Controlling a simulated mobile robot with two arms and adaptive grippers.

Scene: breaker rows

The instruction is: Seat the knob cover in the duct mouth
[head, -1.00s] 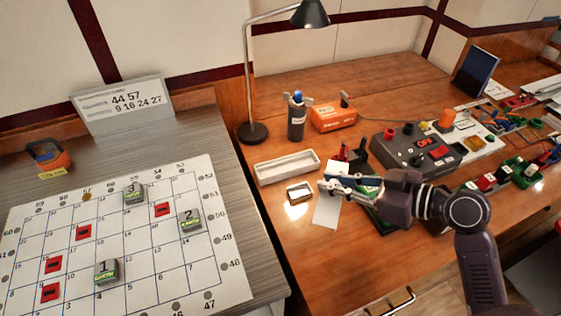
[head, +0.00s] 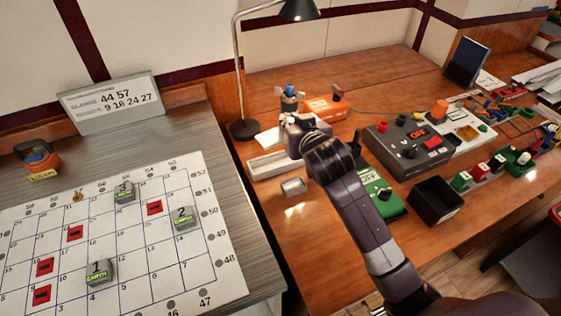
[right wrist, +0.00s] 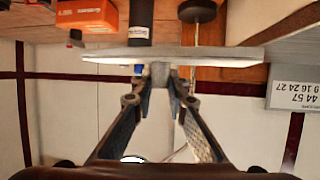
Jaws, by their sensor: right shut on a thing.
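My right gripper (right wrist: 160,78) is shut on a small grey knob (right wrist: 159,71) under a flat pale plate, the knob cover (right wrist: 215,53), seen nearly edge-on in the right wrist view. In the head view the right gripper (head: 300,128) hangs over the back of the white tray, and part of the pale plate (head: 267,139) shows to its left. A small open grey metal frame (head: 294,187) stands on the wooden desk in front of the tray. I cannot tell for sure which opening is the duct mouth. My left gripper is not in view.
A long white tray (head: 262,169) lies beside the gripper. A dark bottle (head: 290,100), an orange box (head: 325,107) and a lamp (head: 244,128) stand behind. A grey control box (head: 405,145), a green device (head: 378,190) and a black bin (head: 436,203) are to the right.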

